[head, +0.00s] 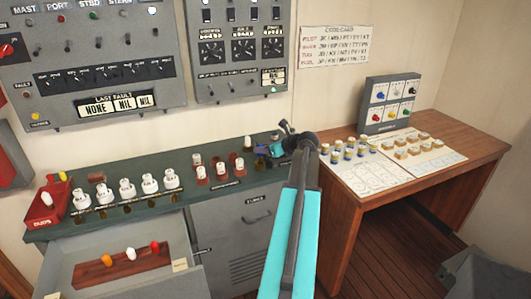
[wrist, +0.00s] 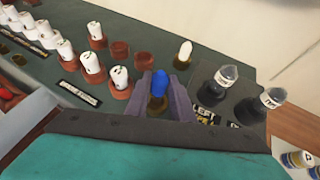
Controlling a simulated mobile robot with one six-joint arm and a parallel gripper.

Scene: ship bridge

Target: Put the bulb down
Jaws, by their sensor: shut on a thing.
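My gripper (wrist: 168,98) is shut on a blue bulb (wrist: 160,80), which stands upright between the fingers with a brass-coloured base below. In the head view my gripper (head: 268,151) is over the right end of the green counter (head: 130,200), and the bulb is hard to make out there. Whether the bulb's base touches the counter cannot be told. A white bulb (wrist: 185,51) stands just beyond the gripper. Two brown round sockets (wrist: 120,49) (wrist: 145,58) to the upper left look empty.
Several white bulbs stand in brown sockets (wrist: 93,65) left of the gripper. Two dark-based clear-topped items (wrist: 228,76) (wrist: 271,99) stand close on the right. An open drawer (head: 75,268) holds a bulb rack. A wooden desk (head: 460,150) stands right.

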